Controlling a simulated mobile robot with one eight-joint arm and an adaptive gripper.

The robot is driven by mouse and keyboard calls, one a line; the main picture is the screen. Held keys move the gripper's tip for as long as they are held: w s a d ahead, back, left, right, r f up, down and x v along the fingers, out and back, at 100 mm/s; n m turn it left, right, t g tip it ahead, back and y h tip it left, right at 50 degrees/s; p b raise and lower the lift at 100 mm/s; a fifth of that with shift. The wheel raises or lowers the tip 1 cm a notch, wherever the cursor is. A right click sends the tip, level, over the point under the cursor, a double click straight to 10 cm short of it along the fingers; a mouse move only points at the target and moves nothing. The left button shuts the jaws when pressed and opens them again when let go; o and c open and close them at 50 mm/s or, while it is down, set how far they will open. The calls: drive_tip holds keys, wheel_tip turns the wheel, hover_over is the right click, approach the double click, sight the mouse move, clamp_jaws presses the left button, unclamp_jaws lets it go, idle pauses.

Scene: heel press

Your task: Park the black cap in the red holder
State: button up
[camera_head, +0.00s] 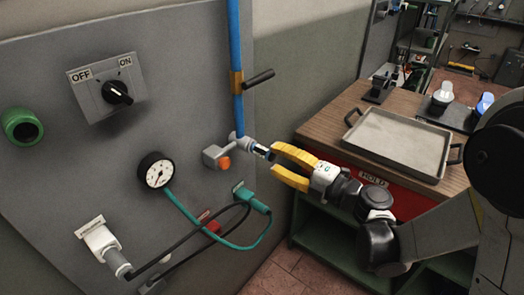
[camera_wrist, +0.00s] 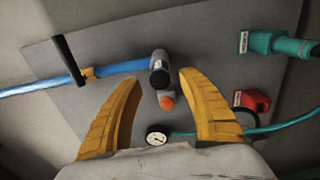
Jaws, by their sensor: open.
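A dark, rounded cap-like end (camera_head: 262,151) sits on the grey pipe fitting at the foot of the blue pipe. In the wrist view this black cap (camera_wrist: 159,78) appears between my fingertips, with an orange button beside it. My gripper (camera_head: 276,158) is open, its yellow fingers pointing at the cap from the right. In the wrist view my gripper (camera_wrist: 160,76) holds nothing; contact with the cap cannot be told. A red holder-like piece (camera_head: 211,222) is low on the panel, partly behind black cable. It also shows in the wrist view (camera_wrist: 254,101), right of my fingers.
The grey panel carries an OFF/ON switch (camera_head: 117,92), a gauge (camera_head: 157,171), a teal connector (camera_head: 255,198) and a white connector (camera_head: 102,238). A black lever (camera_head: 259,78) juts from the blue pipe (camera_head: 237,60). A metal tray (camera_head: 400,145) lies on the bench at right.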

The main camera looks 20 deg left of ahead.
sight(259, 150)
drive_tip(key=shift+x, duration=3.3)
drive_tip(key=shift+b, duration=0.4)
clamp_jaws()
drive_tip(key=shift+d, duration=0.1)
drive_tip(key=shift+b+v, duration=0.5)
drive_tip(key=shift+v, duration=2.5)
